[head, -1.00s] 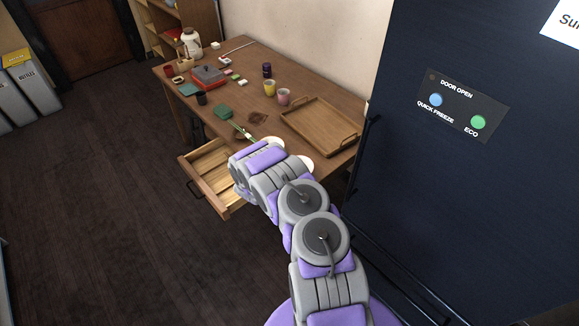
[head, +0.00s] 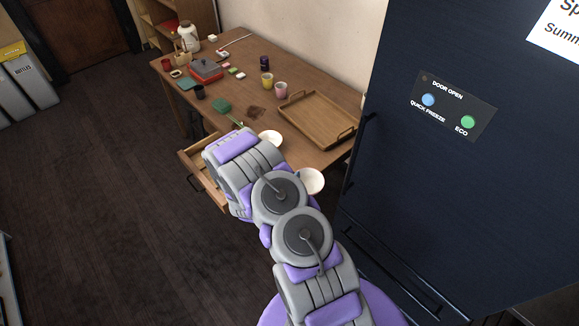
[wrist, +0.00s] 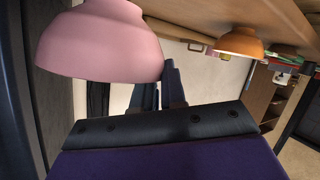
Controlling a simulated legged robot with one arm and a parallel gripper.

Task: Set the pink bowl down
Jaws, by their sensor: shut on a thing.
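The pink bowl (wrist: 100,42) is large and close in the wrist view, which shows the scene upside down. My gripper (wrist: 162,82) is shut at its rim. In the head view, a pale bowl (head: 313,181) right of my arm, at the table's near right corner, appears to be this one. I cannot tell whether the bowl touches the table (head: 300,151). An orange bowl (wrist: 240,42) stands apart from it on the table; it appears to be the other pale-looking bowl (head: 270,138) in the head view.
A wooden tray (head: 316,120) fills the table's right rear. Two cups (head: 280,90) (head: 267,80) stand behind its left side. An open drawer (head: 196,167) juts out at the front left. A dark fridge (head: 450,200) stands close on the right.

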